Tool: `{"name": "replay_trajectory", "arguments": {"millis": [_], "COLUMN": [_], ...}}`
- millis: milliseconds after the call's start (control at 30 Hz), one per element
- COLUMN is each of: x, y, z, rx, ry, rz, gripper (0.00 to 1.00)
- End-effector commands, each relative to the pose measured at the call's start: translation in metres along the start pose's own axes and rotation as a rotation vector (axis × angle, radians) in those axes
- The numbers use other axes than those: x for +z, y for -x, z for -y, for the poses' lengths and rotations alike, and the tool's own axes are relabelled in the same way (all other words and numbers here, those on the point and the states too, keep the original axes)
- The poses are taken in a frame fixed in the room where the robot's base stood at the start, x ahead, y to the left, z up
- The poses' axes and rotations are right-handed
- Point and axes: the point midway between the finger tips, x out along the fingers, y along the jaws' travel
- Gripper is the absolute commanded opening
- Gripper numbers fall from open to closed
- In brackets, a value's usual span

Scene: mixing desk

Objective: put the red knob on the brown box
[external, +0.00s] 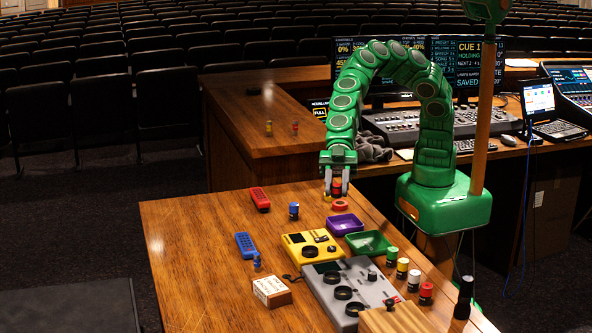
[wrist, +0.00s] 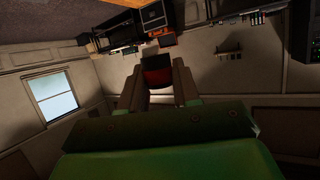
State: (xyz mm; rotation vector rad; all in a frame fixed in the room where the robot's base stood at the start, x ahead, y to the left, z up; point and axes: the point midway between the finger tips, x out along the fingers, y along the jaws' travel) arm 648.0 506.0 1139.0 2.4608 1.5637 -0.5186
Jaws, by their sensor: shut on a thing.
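My gripper (external: 337,190) is shut on a red knob (external: 336,185), above the far part of the wooden desk. In the wrist view the knob (wrist: 157,77), red with a dark top part, sits between the two finger tips (wrist: 159,88). A small brown box (external: 286,297) with a pale, written-on top stands on the front left part of the desk, well below and left of my gripper in the external view. Its top looks bare.
An orange-red ring (external: 340,206) lies just under my gripper. Several capped jars stand right; a wooden block (external: 395,320) is at front.

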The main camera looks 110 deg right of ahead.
Motion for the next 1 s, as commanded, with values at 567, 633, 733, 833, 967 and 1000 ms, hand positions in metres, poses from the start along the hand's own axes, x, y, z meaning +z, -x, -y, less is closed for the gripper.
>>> {"name": "replay_trajectory", "arguments": {"millis": [567,633,733,833,967,1000], "x": [0.030,0.034,0.050,0.069,0.092,0.100], "y": [0.062,0.069,0.064,0.056,0.046,0.042], "z": [-0.078,-0.085,-0.085,-0.085,-0.085,-0.085], "rx": [-0.105,-0.112,-0.121,-0.121,-0.123,-0.123], "ry": [0.044,0.048,0.047,0.045,0.045,0.045], "rz": [0.002,0.003,0.005,0.006,0.005,0.004], "gripper": [0.03,0.03,0.03,0.03,0.02,0.02]}}
